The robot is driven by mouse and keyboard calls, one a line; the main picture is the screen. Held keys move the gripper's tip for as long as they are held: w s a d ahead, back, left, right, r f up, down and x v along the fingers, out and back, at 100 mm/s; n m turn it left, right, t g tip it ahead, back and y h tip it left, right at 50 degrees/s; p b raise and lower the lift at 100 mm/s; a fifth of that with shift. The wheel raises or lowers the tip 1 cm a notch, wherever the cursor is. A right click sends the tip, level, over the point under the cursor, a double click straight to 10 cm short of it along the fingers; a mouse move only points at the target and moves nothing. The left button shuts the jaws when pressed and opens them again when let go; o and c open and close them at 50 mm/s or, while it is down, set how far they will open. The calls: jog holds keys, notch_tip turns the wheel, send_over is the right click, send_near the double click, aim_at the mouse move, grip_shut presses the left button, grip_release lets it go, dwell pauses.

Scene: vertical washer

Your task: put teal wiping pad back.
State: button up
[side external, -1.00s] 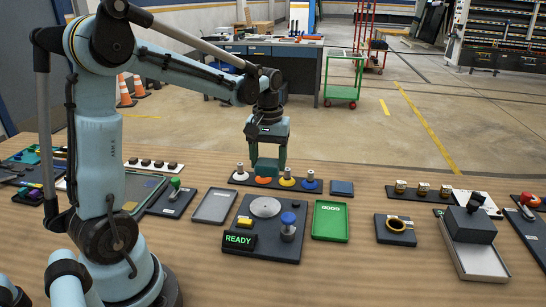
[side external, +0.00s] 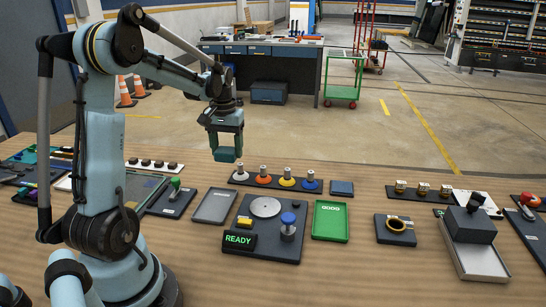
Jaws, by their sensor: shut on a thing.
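My gripper (side external: 226,150) points down, high over the back left of the table, left of and above the peg rack. It is shut on the teal wiping pad (side external: 225,155), a small block whose lower part shows between and below the fingers. The pad is clear of the table. I cannot tell for certain which spot on the table belongs to the pad.
Below and right is a dark rack (side external: 275,182) with white, orange, yellow and blue washers on pegs. A small dark blue square (side external: 341,188) lies right of it. A grey tray (side external: 213,206), a base plate with a READY display (side external: 238,239) and a green tray (side external: 330,221) lie nearer.

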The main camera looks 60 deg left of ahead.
send_over(213, 175)
notch_tip(213, 175, down, 5)
jog(key=shift+a+r, duration=0.1)
jog(key=shift+f, duration=1.95)
jog(key=shift+f, duration=0.15)
jog(key=o, duration=0.9)
jog(key=shift+o, duration=0.2)
